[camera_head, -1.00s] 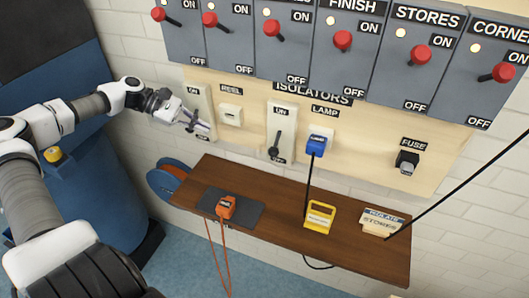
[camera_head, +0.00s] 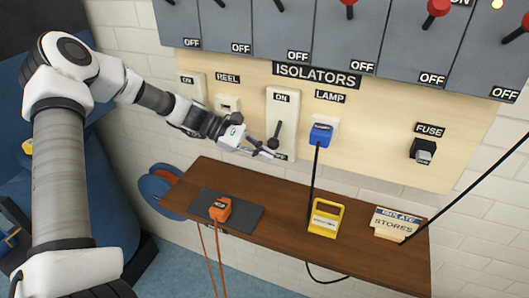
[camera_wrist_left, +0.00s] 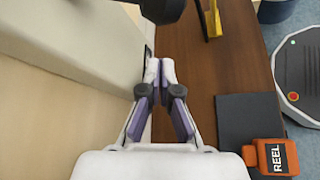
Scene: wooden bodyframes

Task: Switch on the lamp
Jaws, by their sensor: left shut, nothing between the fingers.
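The lamp's blue plug (camera_head: 321,136) sits in a white socket under the LAMP label (camera_head: 330,97), with a black cable hanging from it. To its left, a pale isolator switch plate (camera_head: 288,108) carries a dark lever (camera_head: 273,142) with its knob pointing down, away from the ON label. My left gripper (camera_head: 274,152) is shut and empty, just below the lever's knob; I cannot tell whether they touch. In the left wrist view its fingertips (camera_wrist_left: 160,68) meet beside the plate (camera_wrist_left: 90,35), with the dark knob (camera_wrist_left: 162,8) ahead. My right gripper is not in view.
A wooden shelf (camera_head: 270,222) below holds an orange REEL connector (camera_head: 220,208) on a dark mat, a yellow device (camera_head: 326,218) and signs (camera_head: 395,223). A black fuse plug (camera_head: 423,150) is on the board at right. A cable crosses the right side.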

